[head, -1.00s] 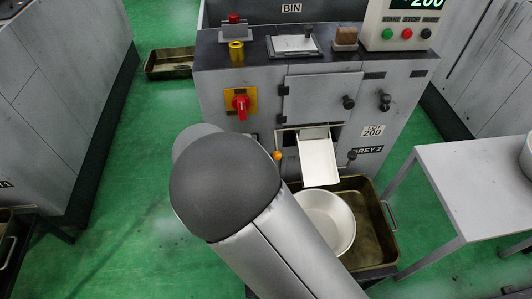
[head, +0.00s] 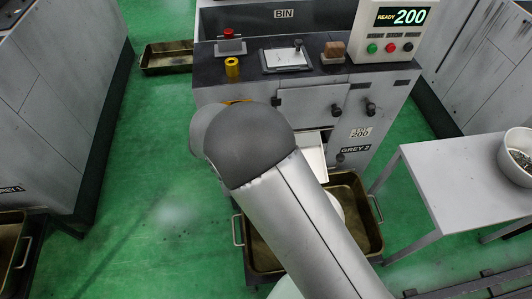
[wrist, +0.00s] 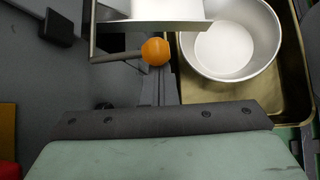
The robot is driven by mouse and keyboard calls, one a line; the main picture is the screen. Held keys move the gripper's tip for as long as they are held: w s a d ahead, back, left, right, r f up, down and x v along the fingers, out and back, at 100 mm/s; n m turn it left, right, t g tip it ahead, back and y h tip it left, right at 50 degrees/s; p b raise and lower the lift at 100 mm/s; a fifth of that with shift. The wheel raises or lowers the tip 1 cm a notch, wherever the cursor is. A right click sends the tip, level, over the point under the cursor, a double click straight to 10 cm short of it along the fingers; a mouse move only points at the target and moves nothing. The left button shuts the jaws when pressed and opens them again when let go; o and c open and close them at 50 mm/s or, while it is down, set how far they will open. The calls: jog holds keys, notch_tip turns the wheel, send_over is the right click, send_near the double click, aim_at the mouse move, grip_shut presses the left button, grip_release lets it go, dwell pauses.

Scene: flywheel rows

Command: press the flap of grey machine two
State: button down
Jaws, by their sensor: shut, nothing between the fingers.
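The machine labelled GREY 2 (head: 355,149) stands at the top centre of the head view. A pale sloping chute or flap (head: 313,160) sticks out of its front opening, partly hidden by my arm. In the wrist view its pale edge (wrist: 165,10) crosses the top. An orange ball knob (wrist: 155,51) on a rod sits just below it. My gripper (wrist: 165,78) is shut and empty, its tips close below the knob; contact cannot be told. The head view hides my gripper behind my arm. Which part is the flap is not marked.
A metal bowl (wrist: 225,50) stands in a brass-coloured tray (head: 368,205) under the chute. A grey table (head: 440,180) with a bowl (head: 517,155) is at the right. The display (head: 402,17) reads READY 200.

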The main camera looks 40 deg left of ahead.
jog(key=shift+r, duration=0.5)
jog(key=shift+r+p, duration=0.1)
jog(key=shift+p, duration=0.2)
jog(key=p+v, duration=0.2)
jog(key=v, duration=1.5)
jog(key=shift+s, duration=0.25)
jog(key=shift+r, duration=0.1)
